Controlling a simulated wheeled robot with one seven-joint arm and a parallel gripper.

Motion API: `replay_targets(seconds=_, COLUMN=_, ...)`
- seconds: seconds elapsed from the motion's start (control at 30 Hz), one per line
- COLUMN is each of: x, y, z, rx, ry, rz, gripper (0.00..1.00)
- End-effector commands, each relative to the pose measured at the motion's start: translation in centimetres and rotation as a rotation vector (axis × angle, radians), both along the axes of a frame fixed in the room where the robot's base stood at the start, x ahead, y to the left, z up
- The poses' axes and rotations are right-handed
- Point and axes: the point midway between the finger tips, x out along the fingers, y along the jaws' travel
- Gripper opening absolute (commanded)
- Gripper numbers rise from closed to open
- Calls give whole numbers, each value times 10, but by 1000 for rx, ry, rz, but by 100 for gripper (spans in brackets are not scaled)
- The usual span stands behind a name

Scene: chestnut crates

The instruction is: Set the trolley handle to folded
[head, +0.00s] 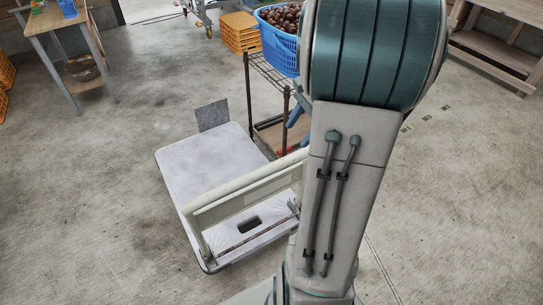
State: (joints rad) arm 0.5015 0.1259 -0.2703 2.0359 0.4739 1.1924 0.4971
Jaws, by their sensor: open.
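The trolley (190,168) stands on the floor left of my arm, with a flat pale grey deck. Its cream handle (245,190) is raised off the deck at the near end, not lying flat on it. The handle's left post meets the deck near the near left corner, and its right end is close to my arm in the picture. I cannot tell its exact tilt. A dark slot (250,224) shows in the deck below the handle. My arm fills the right middle of the view, and my gripper does not show clearly.
A wire rack (270,72) stands behind the trolley, with a blue basket (282,45) of chestnuts above it. Orange crates (238,35) are stacked behind. A wooden table (48,20) is at back left, a wooden bench (500,58) at back right.

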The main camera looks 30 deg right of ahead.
Motion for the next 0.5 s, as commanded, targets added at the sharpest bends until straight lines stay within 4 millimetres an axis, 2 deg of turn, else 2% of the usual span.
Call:
replay_targets(seconds=0.17, x=4, y=7, z=-18, rx=6, ry=3, rz=-6, gripper=50)
replay_targets(seconds=0.5, x=15, y=35, z=-84, rx=6, ry=5, rz=-3, gripper=50)
